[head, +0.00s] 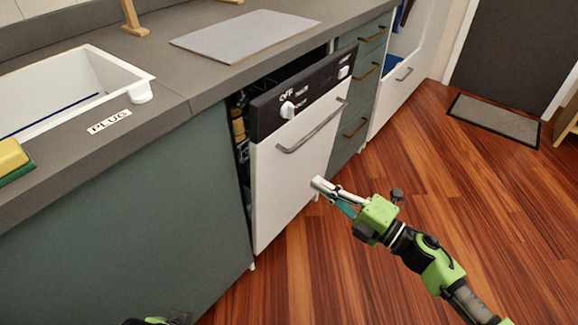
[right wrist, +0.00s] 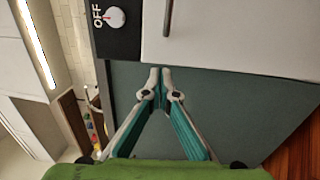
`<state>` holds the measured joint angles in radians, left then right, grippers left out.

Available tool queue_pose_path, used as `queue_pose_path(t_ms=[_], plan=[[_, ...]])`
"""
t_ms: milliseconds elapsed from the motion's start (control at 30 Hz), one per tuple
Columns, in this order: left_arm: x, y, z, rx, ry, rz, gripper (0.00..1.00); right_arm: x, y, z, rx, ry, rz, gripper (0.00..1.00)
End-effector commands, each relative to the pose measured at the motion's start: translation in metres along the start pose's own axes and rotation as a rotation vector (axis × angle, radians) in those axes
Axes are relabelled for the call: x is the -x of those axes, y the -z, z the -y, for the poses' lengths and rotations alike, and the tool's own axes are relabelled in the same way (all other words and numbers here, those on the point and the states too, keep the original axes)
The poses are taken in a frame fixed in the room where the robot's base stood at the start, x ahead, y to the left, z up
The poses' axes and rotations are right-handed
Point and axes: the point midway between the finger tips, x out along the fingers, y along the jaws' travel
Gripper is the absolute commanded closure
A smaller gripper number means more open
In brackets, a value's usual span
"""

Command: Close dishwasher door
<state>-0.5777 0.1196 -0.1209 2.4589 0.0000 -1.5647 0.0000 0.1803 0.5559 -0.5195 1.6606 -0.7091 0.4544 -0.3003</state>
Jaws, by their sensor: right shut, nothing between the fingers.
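The dishwasher door (head: 292,160) is white with a black control panel (head: 300,95), a knob and a bar handle (head: 312,128). It stands partly open, its top tilted out from the counter with a dark gap behind. My right gripper (head: 316,184) is shut and empty, in front of the lower right part of the door; I cannot tell whether it touches. In the right wrist view its closed fingertips (right wrist: 160,76) appear by the edge of the white door (right wrist: 230,40), with the OFF knob at upper left. My left gripper's fingers do not show.
Teal drawers (head: 358,110) adjoin the door on the right and a teal cabinet front (head: 130,220) on the left. The grey counter (head: 185,85) above holds a sink (head: 125,70) and a grey board (head: 245,35). The wooden floor (head: 430,150) is open at right, with a doormat (head: 495,120).

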Motion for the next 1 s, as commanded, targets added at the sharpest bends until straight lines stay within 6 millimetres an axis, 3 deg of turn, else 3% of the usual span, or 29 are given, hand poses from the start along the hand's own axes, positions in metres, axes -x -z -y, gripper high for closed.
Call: queue_pose_path(t_ms=[100, 233, 733, 1000], plan=[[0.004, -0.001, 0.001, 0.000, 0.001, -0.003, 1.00, -0.001, 0.004, -0.004, -0.030, -0.012, -0.022, 1.00], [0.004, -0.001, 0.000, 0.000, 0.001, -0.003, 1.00, -0.017, 0.004, -0.005, -0.030, -0.014, -0.023, 1.00], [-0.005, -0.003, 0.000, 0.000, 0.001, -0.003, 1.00, -0.117, 0.006, -0.005, -0.027, -0.012, -0.021, 1.00], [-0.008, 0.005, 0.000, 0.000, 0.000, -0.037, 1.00, -0.137, 0.006, -0.004, -0.028, -0.009, -0.019, 1.00]])
